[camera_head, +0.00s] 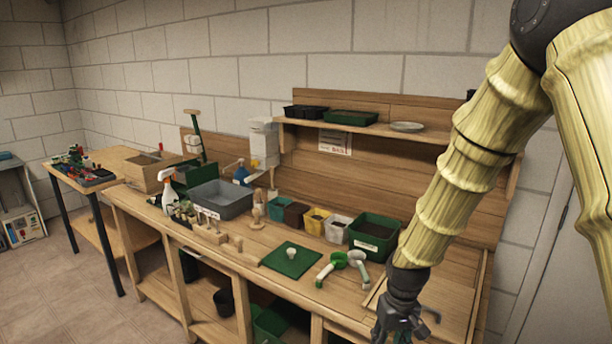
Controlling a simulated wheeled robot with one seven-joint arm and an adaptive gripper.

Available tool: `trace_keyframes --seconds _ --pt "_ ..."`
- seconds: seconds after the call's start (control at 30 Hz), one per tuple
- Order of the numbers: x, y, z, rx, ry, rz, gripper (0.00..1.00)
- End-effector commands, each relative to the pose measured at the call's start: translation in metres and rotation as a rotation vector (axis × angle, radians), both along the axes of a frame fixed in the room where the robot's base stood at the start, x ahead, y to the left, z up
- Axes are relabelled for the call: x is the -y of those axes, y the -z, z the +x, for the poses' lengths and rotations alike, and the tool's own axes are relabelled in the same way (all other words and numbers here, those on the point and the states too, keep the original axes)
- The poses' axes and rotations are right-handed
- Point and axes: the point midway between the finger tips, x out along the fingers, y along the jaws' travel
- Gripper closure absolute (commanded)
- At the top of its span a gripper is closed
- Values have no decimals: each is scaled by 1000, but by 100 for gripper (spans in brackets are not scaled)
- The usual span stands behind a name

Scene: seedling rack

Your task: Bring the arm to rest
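My arm comes down from the upper right, in front of the right end of the wooden bench (262,238). My gripper (398,328) hangs low at the bottom of the view, at the bench's front right. Its fingers are dark and partly cut off by the frame edge, so I cannot tell whether they are open or shut. I see nothing clearly held in it. My arm hides part of the bench's right end and the back panel.
A green mat (278,264), green and white scoops (334,267), small pots (317,221), a dark green box (374,234) and a grey tub (224,209) stand on the bench. A side table (117,154) stands left.

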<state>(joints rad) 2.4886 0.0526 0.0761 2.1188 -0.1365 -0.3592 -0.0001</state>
Motion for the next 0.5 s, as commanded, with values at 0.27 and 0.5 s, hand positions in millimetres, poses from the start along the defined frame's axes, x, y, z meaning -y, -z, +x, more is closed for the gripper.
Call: trace_keyframes --seconds 0.27,0.5 --pt "1 103 -51 -20 45 24 60" --pt "6 178 -112 -25 90 30 60"
